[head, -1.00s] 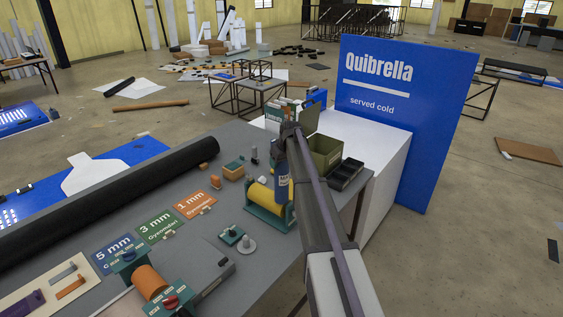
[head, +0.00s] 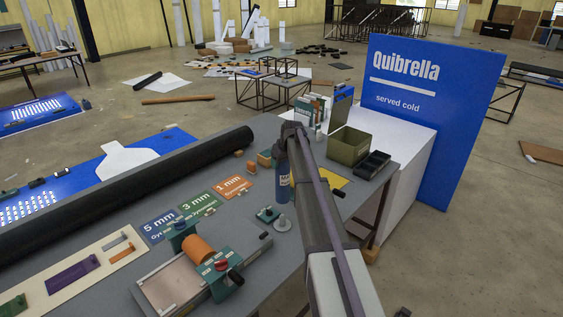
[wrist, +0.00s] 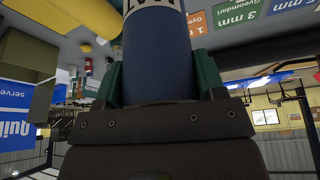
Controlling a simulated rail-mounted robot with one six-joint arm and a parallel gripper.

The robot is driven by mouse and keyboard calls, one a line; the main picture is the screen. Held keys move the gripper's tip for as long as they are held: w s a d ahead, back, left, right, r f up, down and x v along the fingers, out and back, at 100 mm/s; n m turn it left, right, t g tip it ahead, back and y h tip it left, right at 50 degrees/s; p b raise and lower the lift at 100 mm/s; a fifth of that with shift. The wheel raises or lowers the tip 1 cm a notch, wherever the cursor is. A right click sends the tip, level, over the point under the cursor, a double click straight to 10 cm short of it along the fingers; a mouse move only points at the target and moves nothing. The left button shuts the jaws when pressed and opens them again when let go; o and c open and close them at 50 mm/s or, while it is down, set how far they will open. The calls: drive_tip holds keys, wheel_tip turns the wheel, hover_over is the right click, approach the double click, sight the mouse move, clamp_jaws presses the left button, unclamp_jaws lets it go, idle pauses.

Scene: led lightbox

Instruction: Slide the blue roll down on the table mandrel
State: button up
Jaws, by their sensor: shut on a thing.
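In the wrist view the blue roll (wrist: 155,50) stands between the teal jaws of my gripper (wrist: 158,85). The table mandrel looks like a short grey post on a round base (head: 281,224). It appears just below the roll's lower end, slightly nearer the camera. A small gap shows between them in the picture; true height and alignment are hard to judge. The wrist view does not show the roll's lower end.
A small teal fixture (head: 267,214) is left of the mandrel. An orange roll (head: 198,249) sits in a teal stand nearer me. An olive bin (head: 348,146) and black tray (head: 373,165) stand behind right. A long black roll (head: 130,180) lies along the left. My arm hides part of the table.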

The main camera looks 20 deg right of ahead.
sight(287, 179)
drive_tip(key=shift+f+b, duration=3.9)
drive_tip(key=shift+f, duration=0.05)
drive_tip(key=shift+f+b, duration=2.2)
drive_tip(key=shift+f+b, duration=0.3)
drive_tip(key=shift+b, duration=0.05)
drive_tip(key=shift+f+b, duration=1.1)
drive_tip(key=o, duration=1.6)
drive_tip(key=shift+o, duration=0.2)
drive_tip(key=p+v, duration=0.7)
drive_tip(key=v, duration=0.1)
drive_tip(key=shift+s+r+p, duration=0.1)
drive_tip(key=shift+p, duration=0.2)
